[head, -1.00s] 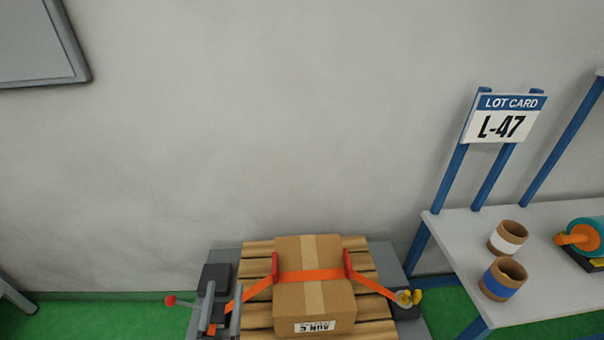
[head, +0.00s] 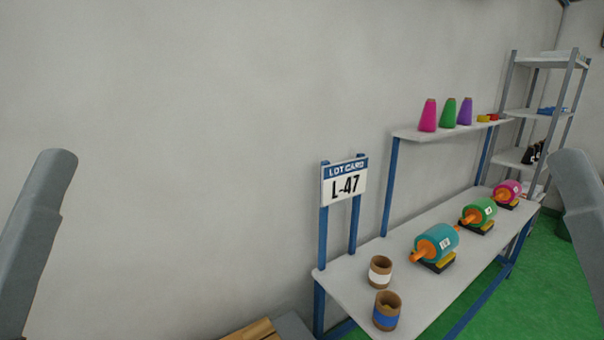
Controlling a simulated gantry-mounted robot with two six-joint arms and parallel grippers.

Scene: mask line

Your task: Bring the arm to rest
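Grey links of my two arms show at the left and right edges of the head view. Neither gripper is in the picture, so I cannot see whether they hold anything. A white-topped bench (head: 347,291) with blue legs stands at the centre right. A lot card reading L-47 (head: 344,183) is fixed on blue posts at its near left end. A roll with a white band (head: 380,272) and a roll with a blue band (head: 387,311) stand upright on the bench.
Teal (head: 437,243), green (head: 479,212) and pink (head: 507,194) drum-like units sit along the bench. Several coloured cones, including a pink one (head: 428,115), stand on the upper shelf (head: 409,134). A grey rack (head: 511,157) stands behind. A wooden pallet corner (head: 251,331) shows at the bottom.

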